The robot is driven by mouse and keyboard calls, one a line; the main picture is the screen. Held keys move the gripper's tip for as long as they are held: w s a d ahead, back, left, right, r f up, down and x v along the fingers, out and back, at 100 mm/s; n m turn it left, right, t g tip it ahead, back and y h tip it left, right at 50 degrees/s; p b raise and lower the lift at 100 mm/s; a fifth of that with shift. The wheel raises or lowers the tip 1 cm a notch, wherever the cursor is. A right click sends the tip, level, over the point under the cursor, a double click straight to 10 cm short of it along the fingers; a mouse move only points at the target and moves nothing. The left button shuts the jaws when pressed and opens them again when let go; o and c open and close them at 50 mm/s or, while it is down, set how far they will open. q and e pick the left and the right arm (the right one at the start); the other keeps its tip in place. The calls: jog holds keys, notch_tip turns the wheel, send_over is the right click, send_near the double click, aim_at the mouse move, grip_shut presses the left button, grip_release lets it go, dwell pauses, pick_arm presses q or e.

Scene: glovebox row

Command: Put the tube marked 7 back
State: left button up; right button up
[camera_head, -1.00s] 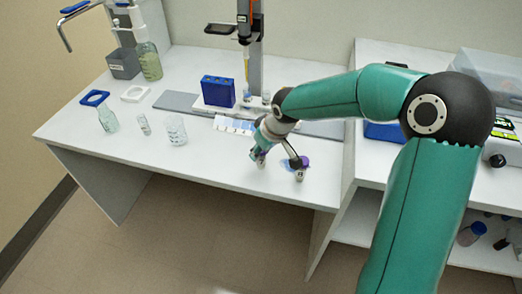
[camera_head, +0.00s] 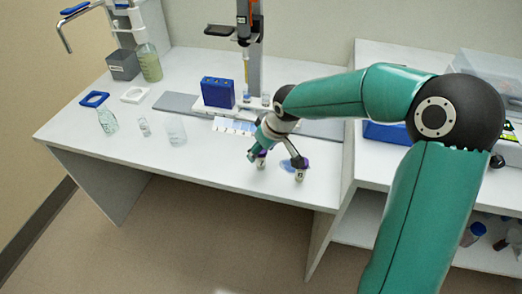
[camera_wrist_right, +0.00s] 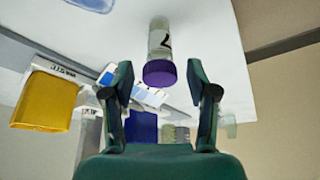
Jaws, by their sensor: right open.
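A clear tube with a purple cap (camera_wrist_right: 160,58) is in front of my right gripper in the right wrist view. Its dark mark looks like a 7 seen at a slant. In the wrist view the cap lies between the two fingertips (camera_wrist_right: 160,80), with a gap on each side. My left gripper is not in view.
A blue patch or dish (camera_head: 287,167) lies between the small tubes. A blue rack (camera_head: 217,92) stands behind. Glassware, including a beaker (camera_head: 175,130) and a flask (camera_head: 107,121), stands to the left.

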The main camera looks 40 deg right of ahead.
jog(key=v, duration=1.1)
jog(key=shift+p, duration=0.45)
